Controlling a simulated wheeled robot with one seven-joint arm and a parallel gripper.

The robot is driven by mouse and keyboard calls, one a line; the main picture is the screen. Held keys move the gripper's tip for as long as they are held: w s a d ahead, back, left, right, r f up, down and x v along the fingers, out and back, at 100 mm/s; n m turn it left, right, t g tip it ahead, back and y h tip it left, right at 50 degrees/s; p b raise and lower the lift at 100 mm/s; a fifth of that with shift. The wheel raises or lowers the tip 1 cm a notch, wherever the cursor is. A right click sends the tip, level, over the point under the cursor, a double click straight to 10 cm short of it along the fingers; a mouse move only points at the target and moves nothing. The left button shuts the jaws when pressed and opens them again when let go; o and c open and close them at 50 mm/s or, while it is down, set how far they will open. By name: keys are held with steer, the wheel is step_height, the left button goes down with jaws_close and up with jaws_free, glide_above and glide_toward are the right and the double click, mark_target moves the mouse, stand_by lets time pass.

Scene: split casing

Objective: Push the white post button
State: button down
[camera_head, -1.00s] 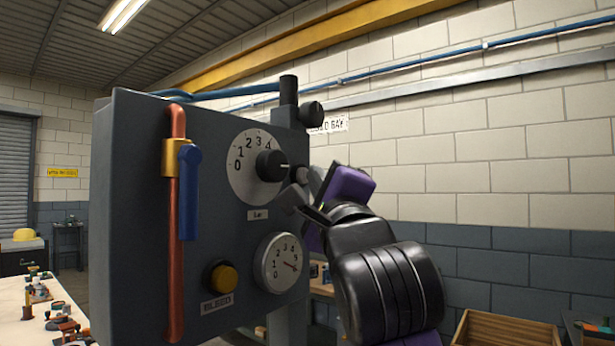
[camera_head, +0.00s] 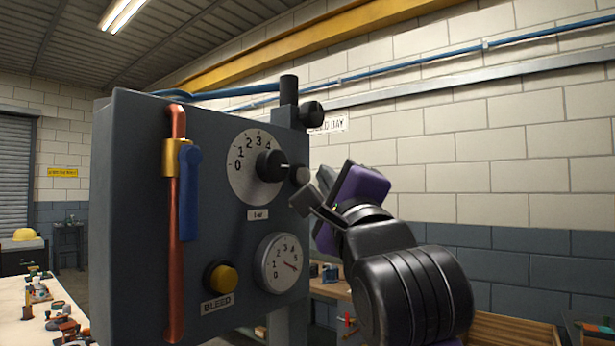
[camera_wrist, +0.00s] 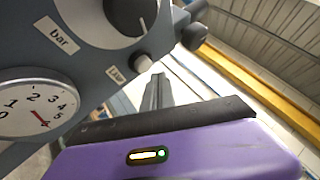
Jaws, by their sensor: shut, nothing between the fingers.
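The white post button (camera_head: 300,175) sticks out at the right edge of the grey casing, a small pale cap right of the dial's black knob. In the wrist view the button (camera_wrist: 144,62) shows beside a small label, just beyond my fingertips. My gripper (camera_head: 304,199) is shut and empty, slightly below and right of the button in the head view.
The casing front carries a numbered dial with a black knob (camera_head: 271,166), a gauge (camera_head: 281,262), a yellow bleed button (camera_head: 222,278) and a blue-handled lever (camera_head: 190,193) on a copper pipe. A black knob (camera_head: 312,114) sits above the button. Free room lies to the right.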

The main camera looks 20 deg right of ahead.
steer(key=shift+s+d+p, duration=0.1)
steer(key=shift+s+d, duration=0.45)
steer(key=shift+s, duration=0.25)
steer(key=shift+s+d+p, duration=0.1)
steer(key=shift+s+d, duration=0.5)
steer(key=shift+s, duration=0.2)
steer(key=shift+s+d+p, duration=0.1)
steer(key=shift+s+d, duration=0.45)
steer(key=shift+s, duration=0.25)
steer(key=s+r+n+t, duration=0.3)
steer(key=n, duration=0.3)
steer(key=s+f+n+g+y, duration=0.1)
steer(key=s+f+n, duration=0.25)
steer(key=f, duration=0.75)
steer(key=s+a+f+n+g, duration=0.15)
steer(key=f+n, duration=0.35)
steer(key=f, duration=0.6)
steer(key=s+f+n+y, duration=0.1)
steer(key=s+f+n, duration=0.35)
steer(key=f, duration=0.75)
steer(key=s+f+n+g, duration=0.3)
steer(key=s+f+g, duration=0.5)
steer(key=s+f, duration=1.6)
steer(key=s, duration=0.4)
steer(key=shift+d+g, duration=0.2)
steer(key=shift+g, duration=0.15)
